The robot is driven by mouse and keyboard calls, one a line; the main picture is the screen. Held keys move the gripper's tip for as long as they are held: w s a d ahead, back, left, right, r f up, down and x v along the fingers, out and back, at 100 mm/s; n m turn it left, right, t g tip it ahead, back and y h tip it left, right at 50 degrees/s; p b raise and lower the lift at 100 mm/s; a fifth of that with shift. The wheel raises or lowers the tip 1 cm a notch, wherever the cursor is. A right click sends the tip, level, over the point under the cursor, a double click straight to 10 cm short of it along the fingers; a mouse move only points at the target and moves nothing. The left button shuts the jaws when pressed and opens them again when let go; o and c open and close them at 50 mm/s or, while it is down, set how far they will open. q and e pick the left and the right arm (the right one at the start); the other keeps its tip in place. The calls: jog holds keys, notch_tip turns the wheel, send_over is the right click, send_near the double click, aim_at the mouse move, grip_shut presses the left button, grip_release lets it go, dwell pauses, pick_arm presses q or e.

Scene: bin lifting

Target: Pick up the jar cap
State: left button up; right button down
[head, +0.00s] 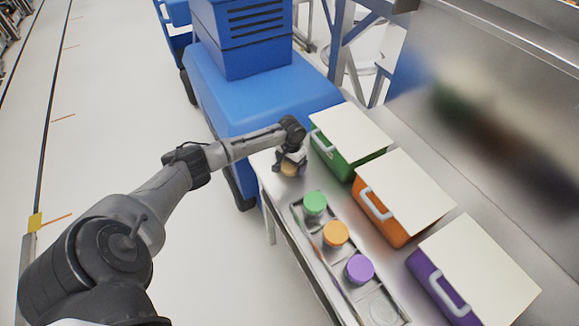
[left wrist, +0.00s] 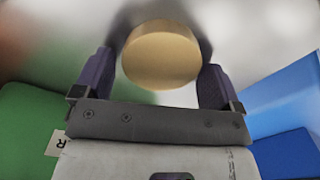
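A round tan cap (head: 289,170) is at the far left end of the metal bench, partly hidden by my left gripper. In the left wrist view the cap (left wrist: 161,55) lies between the two dark fingers. Whether a jar is under the cap is hard to tell. My right gripper is not in view.
A tray (head: 325,258) holds round containers with green (head: 315,202), orange (head: 335,234) and purple (head: 360,268) tops. Green (head: 337,158), orange (head: 381,213) and purple (head: 440,288) bins with pale lids stand behind. A blue machine (head: 262,92) is beside the bench.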

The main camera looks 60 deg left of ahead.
pick_arm(q)
jog(key=c, duration=0.8)
jog(key=shift+o, duration=0.2)
jog(key=shift+r, duration=0.1)
